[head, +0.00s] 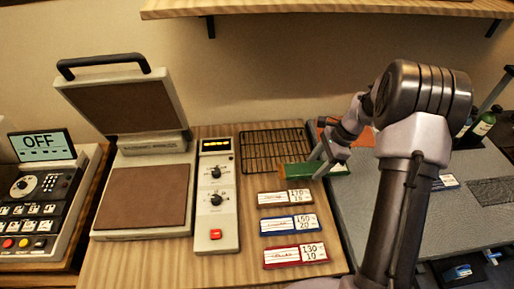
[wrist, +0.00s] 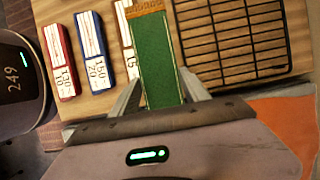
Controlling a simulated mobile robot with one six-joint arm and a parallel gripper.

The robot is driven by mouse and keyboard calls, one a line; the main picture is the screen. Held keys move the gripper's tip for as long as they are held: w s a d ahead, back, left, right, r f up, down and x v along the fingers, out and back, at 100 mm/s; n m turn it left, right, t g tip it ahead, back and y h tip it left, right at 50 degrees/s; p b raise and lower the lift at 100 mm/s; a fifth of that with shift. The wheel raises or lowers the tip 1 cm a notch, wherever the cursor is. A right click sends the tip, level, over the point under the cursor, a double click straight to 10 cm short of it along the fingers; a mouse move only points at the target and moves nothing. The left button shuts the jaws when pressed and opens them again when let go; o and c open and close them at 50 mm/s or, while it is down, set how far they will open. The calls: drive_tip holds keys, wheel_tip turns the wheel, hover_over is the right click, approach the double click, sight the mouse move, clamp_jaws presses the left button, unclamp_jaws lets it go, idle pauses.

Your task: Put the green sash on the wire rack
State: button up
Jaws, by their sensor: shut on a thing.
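The green sash (head: 292,178) is a flat green strip with a tan patterned end, seen in full length in the wrist view (wrist: 159,62). My gripper (head: 320,170) is shut on it; in the wrist view the fingers (wrist: 160,92) hold its near end from both sides. The black wire rack (head: 272,150) lies on the wooden table and fills the upper right of the wrist view (wrist: 232,42). The sash is at the rack's front edge in the head view and beside its grid in the wrist view. I cannot tell whether they touch.
Brown-edged (head: 286,196), blue (head: 291,224) and red (head: 296,255) label cards lie in front of the rack. A control box (head: 215,219) and an open press (head: 146,197) stand left. An orange cloth (wrist: 291,125) lies on the grey mat side. A shelf (head: 320,8) hangs above.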

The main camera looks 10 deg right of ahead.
drive_tip(key=b, duration=0.2)
hover_over(276, 159)
drive_tip(key=d, duration=0.1)
drive_tip(key=shift+w+d+f, duration=0.1)
drive_tip(key=shift+d+f, duration=0.1)
drive_tip(key=shift+f, duration=0.7)
wheel_tip(276, 159, down, 4)
drive_tip(key=shift+r+b, duration=0.25)
drive_tip(key=shift+b, duration=0.55)
drive_tip(key=shift+r, duration=0.15)
drive_tip(key=o, duration=1.4)
drive_tip(key=shift+f, duration=0.2)
